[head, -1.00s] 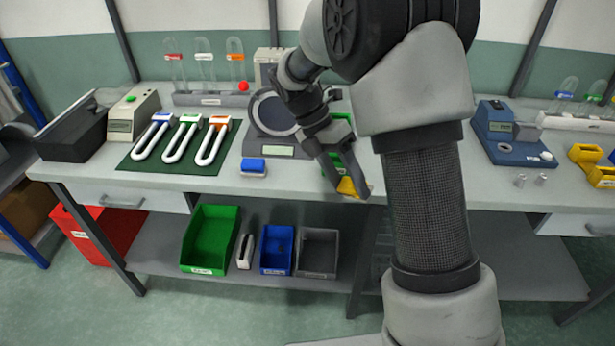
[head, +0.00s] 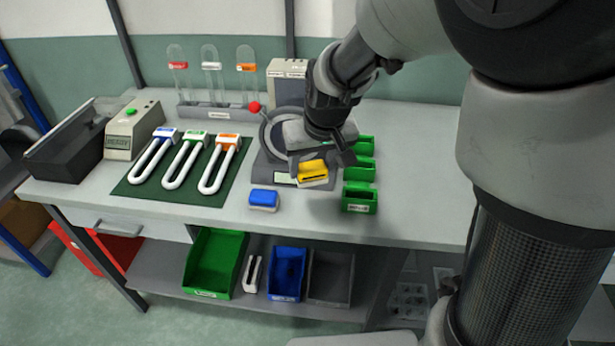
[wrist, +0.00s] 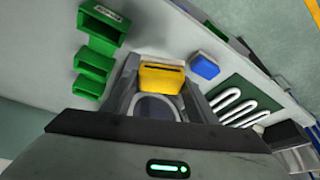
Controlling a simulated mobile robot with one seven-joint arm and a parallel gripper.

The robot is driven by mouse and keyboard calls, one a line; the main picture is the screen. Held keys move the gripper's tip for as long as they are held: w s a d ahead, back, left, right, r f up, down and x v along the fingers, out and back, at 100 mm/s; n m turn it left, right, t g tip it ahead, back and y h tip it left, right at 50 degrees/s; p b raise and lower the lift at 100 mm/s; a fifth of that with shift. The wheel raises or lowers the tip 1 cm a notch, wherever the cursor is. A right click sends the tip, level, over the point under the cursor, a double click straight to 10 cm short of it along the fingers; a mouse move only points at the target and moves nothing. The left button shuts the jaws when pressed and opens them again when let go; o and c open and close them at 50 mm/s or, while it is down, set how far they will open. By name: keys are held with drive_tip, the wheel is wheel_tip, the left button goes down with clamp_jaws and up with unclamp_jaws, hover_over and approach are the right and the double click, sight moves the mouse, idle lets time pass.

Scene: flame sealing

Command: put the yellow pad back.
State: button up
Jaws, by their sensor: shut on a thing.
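The yellow pad (head: 313,171) has a pale underside and is held in my gripper (head: 322,160). It hangs in front of the round-dialled grey device, above its front edge. In the wrist view the yellow pad (wrist: 161,77) sits between my two fingers, with a dark slot along its face. Three green holders stand in a row just right of my gripper: front (head: 360,197), middle (head: 359,169) and back (head: 364,146). They look open and empty where I can see in. A blue pad (head: 264,199) rests on the bench to the left.
Three white U-tubes (head: 185,165) lie on a green mat (head: 127,188). The grey device (head: 268,172) lies behind and below my gripper. The bench right of the green holders is clear.

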drive_tip(key=shift+w+f, duration=0.25)
wheel_tip(320, 180, down, 10)
drive_tip(key=b, duration=0.2)
drive_tip(key=shift+r+b, duration=0.2)
drive_tip(key=shift+b, duration=0.1)
drive_tip(key=shift+r, duration=0.1)
drive_tip(key=o, duration=0.9)
